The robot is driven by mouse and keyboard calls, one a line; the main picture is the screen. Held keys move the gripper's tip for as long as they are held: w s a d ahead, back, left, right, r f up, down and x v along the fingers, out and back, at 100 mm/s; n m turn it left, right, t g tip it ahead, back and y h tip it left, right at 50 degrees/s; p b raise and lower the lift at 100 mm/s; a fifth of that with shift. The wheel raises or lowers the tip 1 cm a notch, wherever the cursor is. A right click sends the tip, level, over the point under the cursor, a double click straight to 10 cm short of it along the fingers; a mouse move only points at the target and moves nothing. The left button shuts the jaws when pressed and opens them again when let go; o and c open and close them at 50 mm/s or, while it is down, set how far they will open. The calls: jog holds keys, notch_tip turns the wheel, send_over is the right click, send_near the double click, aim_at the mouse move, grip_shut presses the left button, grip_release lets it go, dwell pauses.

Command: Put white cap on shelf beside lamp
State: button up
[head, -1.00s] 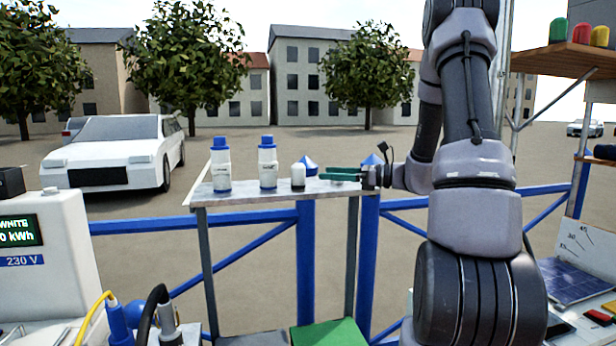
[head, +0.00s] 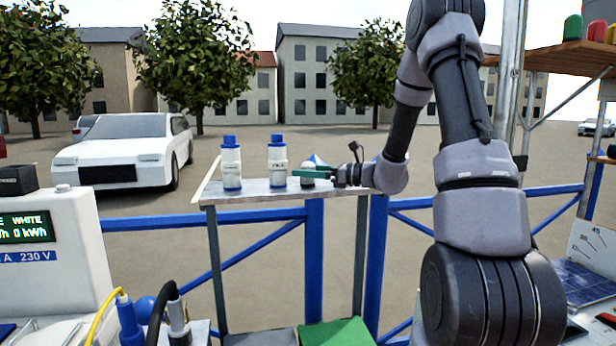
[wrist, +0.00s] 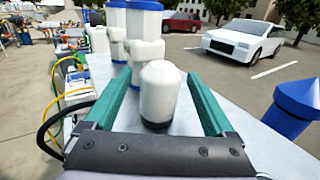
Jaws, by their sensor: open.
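The white cap (wrist: 160,92), a domed white piece with a dark base rim, stands upright on the narrow grey shelf (head: 250,194). My gripper (wrist: 158,76) is open, with one green finger on each side of it. In the wrist view a gap shows between the cap and each finger. In the head view the green fingers of my gripper (head: 311,172) hide much of the cap. The lamp is not clearly identifiable; coloured domes, green (head: 572,27) and red (head: 597,31), stand on a wooden shelf (head: 570,58) at upper right.
Two white bottles with blue caps, one left (head: 231,163) and one nearer (head: 277,162), stand left of the cap. A blue pointed post top (wrist: 297,98) rises beside the grey shelf. A blue railing (head: 150,220) runs behind it. A charger box (head: 60,240) stands at left.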

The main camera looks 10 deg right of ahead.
grip_shut()
jog(key=shift+r, duration=0.1)
